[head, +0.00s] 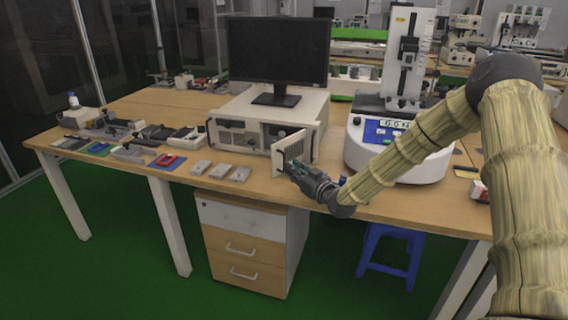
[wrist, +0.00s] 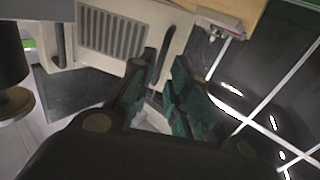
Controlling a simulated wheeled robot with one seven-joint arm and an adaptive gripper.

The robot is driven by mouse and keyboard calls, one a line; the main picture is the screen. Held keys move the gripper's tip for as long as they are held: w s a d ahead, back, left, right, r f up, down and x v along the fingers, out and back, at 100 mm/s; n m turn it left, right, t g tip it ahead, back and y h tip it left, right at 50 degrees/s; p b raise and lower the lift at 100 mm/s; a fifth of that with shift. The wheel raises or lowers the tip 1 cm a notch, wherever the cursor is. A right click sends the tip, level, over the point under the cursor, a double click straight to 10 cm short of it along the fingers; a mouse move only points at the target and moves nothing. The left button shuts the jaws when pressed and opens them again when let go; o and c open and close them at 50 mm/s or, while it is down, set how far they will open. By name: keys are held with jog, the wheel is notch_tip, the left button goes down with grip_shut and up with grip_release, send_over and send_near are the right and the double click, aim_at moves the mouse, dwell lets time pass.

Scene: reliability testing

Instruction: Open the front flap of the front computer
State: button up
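The front computer (head: 240,125) is a beige case on the wooden table, under a black monitor. Its front flap (head: 290,147) is swung outward from the case at its right side and stands upright. In the wrist view, a pale vented panel (wrist: 140,12) with dark handle bars fills the top. My gripper (head: 287,164) is at the flap, low on its near side. In the wrist view, the two fingers (wrist: 165,62) are spread with a gap between them, and one dark handle bar (wrist: 166,45) shows at that gap. Contact with it cannot be told.
A white testing machine (head: 398,145) stands right of the computer. Several small grey blocks (head: 220,171) and tools lie on the table (head: 262,188) to the left. A drawer cabinet (head: 240,245) and a blue stool (head: 391,238) are below.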

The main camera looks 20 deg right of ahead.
aim_at(284, 169)
jog(key=shift+x, duration=2.85)
jog(key=shift+c, duration=0.4)
grip_shut()
